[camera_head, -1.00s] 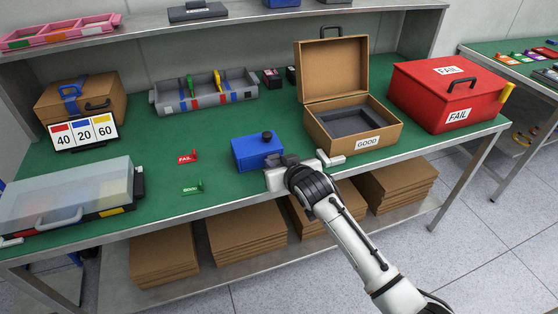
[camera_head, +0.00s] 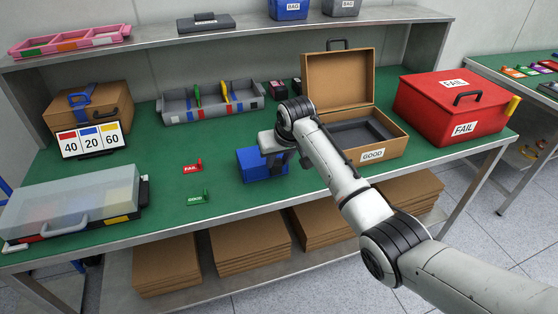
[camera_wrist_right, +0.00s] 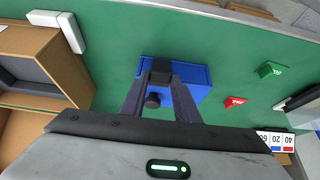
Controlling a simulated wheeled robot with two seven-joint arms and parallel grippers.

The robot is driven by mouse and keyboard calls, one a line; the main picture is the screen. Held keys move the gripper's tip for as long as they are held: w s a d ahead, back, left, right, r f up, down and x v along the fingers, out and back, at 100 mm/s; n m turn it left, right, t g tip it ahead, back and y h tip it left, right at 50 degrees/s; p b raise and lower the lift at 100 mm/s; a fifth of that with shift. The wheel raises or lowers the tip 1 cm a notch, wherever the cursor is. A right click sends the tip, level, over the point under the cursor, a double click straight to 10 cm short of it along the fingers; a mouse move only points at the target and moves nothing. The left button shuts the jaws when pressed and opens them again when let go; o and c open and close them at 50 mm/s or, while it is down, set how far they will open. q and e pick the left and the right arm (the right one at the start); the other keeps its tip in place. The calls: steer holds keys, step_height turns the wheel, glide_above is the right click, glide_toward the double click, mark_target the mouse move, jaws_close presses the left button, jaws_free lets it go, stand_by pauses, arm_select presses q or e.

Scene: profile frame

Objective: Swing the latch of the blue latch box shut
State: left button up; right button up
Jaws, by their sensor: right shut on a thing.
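The blue latch box (camera_head: 251,166) stands on the green bench near its front edge. It also shows in the right wrist view (camera_wrist_right: 198,76), below my gripper. A dark block (camera_wrist_right: 160,71) sits at the edge of the box, between my fingertips, and looks like the latch. A round dark knob (camera_wrist_right: 152,101) shows nearer the camera, between the fingers. My right gripper (camera_head: 281,161) points down over the box, shut on the dark block. It covers part of the box in the head view, so the latch's angle is unclear. My left gripper is not in view.
The open brown GOOD case (camera_head: 390,149) stands close on the right, partly behind my arm. Beside it is a white L-shaped piece (camera_wrist_right: 68,33). Red FAIL (camera_head: 193,168) and green (camera_head: 198,198) markers lie left of the box, with clear bench around them.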

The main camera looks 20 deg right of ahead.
steer(key=o, duration=1)
steer(key=shift+o, duration=0.2)
steer(key=v, duration=1)
steer(key=shift+r, duration=0.15)
